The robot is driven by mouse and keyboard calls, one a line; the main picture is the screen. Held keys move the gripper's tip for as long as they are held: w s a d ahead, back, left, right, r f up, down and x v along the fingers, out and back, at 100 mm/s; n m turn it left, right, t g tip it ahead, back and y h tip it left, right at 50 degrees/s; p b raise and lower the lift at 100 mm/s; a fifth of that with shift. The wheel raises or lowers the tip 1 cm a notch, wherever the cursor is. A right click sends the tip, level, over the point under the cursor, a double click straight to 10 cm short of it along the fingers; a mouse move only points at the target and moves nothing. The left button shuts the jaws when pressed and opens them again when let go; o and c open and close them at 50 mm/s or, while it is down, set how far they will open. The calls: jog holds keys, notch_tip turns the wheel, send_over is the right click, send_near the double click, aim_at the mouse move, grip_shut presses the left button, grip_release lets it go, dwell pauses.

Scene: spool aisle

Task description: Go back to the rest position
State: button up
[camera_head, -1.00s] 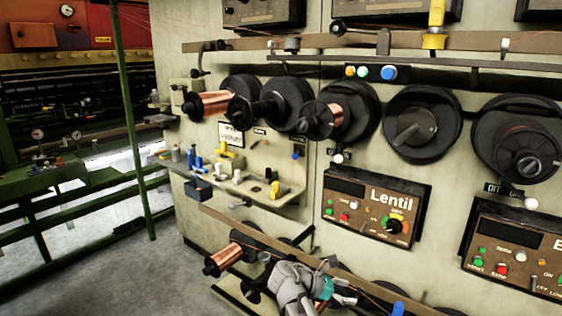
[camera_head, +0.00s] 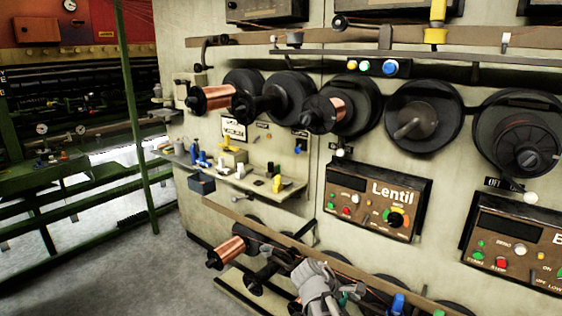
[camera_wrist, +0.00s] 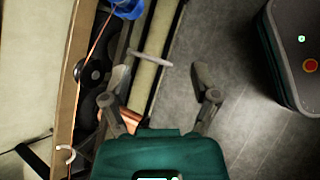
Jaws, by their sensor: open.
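My gripper (camera_wrist: 161,97) shows in the wrist view with its two fingers spread and nothing between them. In the camera_head view my arm's end is at the bottom, in front of the machine's lower row of spools, and its fingertips are hard to make out. A copper-wound spool (camera_head: 232,250) sits on the lower row to the left of my arm. In the wrist view, copper (camera_wrist: 131,118) shows partly behind the left finger. A pale bar (camera_wrist: 152,58) lies beyond the fingers.
Upper spools, one copper-wound (camera_head: 212,97), project from the machine face. The Lentil control box (camera_head: 376,202) hangs above and right of my arm. A small shelf (camera_head: 240,180) holds loose parts. A green railing (camera_head: 80,205) stands left. Open floor (camera_head: 165,270) lies lower left.

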jog(key=s+a+f+m+y, duration=0.3)
jog(key=s+f+m+y, duration=0.25)
jog(key=m+y, duration=0.55)
notch_tip(320, 180, up, 22)
jog(key=w+m+h+p, duration=0.1)
jog(key=m+p, duration=0.1)
jog(key=p, duration=2)
jog(key=shift+a+h, duration=0.2)
jog(key=shift+h, duration=0.2)
